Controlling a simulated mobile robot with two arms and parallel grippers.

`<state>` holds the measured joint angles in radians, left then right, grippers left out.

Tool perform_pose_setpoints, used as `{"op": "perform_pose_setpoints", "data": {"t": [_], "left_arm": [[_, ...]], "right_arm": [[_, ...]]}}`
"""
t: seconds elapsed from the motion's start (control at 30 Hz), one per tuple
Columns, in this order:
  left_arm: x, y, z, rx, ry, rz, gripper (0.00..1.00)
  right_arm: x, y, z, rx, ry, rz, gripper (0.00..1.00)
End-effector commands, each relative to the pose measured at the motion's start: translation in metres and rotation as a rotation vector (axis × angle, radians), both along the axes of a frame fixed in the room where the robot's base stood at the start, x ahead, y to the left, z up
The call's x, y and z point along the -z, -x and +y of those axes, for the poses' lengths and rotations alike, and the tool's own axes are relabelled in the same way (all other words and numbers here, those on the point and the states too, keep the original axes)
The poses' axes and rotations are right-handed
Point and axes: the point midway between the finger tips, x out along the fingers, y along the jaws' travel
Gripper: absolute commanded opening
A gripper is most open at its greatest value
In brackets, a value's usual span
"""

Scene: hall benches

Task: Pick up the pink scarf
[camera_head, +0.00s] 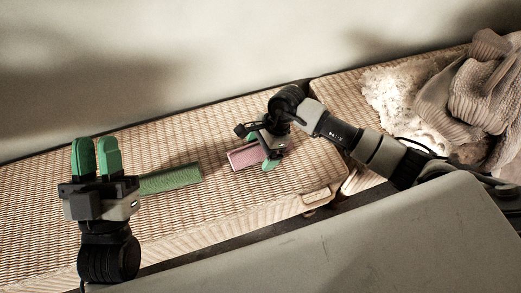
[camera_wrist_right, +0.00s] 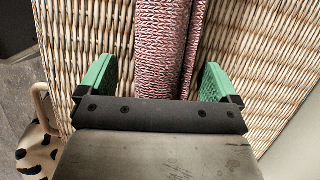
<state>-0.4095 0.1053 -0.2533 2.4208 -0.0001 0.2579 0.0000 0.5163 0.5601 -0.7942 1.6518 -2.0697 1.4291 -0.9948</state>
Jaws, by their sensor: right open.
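The pink scarf (camera_head: 243,157) is a small rolled bundle lying on the woven bench top, partly hidden under my right gripper in the head view. In the right wrist view the pink knitted scarf (camera_wrist_right: 163,50) runs between the two green fingers. My right gripper (camera_head: 259,151) is open, with one finger on either side of the scarf and visible gaps to it; it also shows in the right wrist view (camera_wrist_right: 160,82). My left gripper (camera_head: 96,157) is raised at the left, its two green fingers upright with a narrow gap between them, holding nothing visible.
A rolled green cloth (camera_head: 170,178) lies on the woven bench (camera_head: 60,195) just right of my left gripper. A cream fleece (camera_head: 405,100) and a heap of brownish knitted fabric (camera_head: 480,90) lie at the right. A pale wall stands behind the bench.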

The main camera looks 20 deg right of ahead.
Motion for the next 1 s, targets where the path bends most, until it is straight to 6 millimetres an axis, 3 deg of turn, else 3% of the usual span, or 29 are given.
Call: {"op": "perform_pose_setpoints", "data": {"t": [0.07, 0.4, 0.8, 1.0], "left_arm": [[0.000, 0.000, 0.000, 0.000, 0.000, 0.001, 0.28], [0.000, 0.000, 0.000, -0.001, -0.002, 0.003, 0.28], [0.001, -0.002, 0.000, -0.001, -0.006, 0.022, 0.28], [0.014, -0.012, 0.000, -0.008, -0.045, 0.161, 0.28]], "right_arm": [[0.000, 0.000, 0.000, 0.000, 0.000, 0.000, 0.90], [0.000, 0.000, 0.000, 0.000, 0.000, 0.000, 0.38], [-0.005, 0.000, 0.000, -0.001, -0.001, -0.001, 0.38], [-0.022, -0.001, 0.000, -0.001, 0.000, -0.003, 0.38]]}}
